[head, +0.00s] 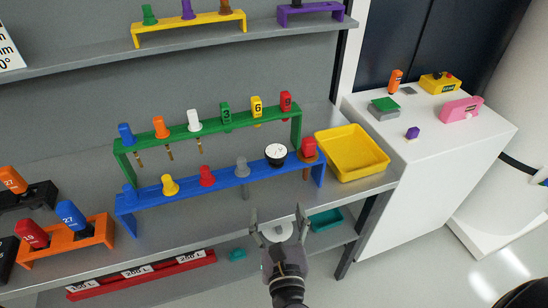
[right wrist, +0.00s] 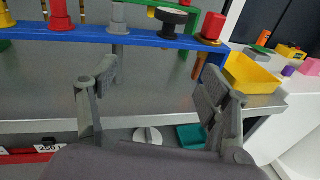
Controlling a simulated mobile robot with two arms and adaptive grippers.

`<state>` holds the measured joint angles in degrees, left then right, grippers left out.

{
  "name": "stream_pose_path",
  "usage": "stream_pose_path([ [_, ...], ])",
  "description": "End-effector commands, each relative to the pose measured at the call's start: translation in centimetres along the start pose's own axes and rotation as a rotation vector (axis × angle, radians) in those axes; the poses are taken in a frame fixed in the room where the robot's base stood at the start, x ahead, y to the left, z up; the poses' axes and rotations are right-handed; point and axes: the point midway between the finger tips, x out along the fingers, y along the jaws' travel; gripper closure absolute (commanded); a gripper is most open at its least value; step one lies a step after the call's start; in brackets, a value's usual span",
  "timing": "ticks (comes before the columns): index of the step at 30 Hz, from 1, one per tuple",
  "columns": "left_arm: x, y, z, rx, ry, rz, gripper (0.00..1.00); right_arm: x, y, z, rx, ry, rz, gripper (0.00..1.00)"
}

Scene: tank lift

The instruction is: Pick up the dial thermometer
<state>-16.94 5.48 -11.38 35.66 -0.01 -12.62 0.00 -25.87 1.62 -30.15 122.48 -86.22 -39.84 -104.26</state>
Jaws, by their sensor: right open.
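The dial thermometer (head: 276,153) has a round white face with dark marks and a black rim. It stands in the blue rack (head: 135,203) between a grey plug and a red-topped one. My right gripper (head: 277,212) is open and empty, in front of the blue rack near the shelf's front edge. It also shows in the right wrist view (right wrist: 161,73), its fingers wide apart and clear of the thermometer. My left gripper is not in view.
A green rack (head: 205,125) with several coloured plugs stands behind the blue rack. A yellow tray (head: 326,141) is at the right. An orange rack (head: 100,236) is at the left. A white disc (right wrist: 147,135) and teal tray (head: 312,224) sit lower down.

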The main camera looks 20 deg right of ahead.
Motion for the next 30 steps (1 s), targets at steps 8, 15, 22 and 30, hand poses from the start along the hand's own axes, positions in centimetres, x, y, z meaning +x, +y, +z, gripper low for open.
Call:
stream_pose_path([
  [8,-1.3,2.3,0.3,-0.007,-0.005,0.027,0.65,2.9,-0.5,3.0,-0.058,-0.055,-0.022,0.28],
  [15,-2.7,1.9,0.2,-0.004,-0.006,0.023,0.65,8.3,-0.5,3.2,-0.057,-0.053,-0.02,0.28],
  [22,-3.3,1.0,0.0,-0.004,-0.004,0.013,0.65,11.5,-0.6,3.1,-0.055,-0.05,-0.019,0.28],
  [30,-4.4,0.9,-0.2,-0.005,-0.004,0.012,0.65,13.9,-0.6,4.1,-0.055,-0.051,-0.02,0.28],
])
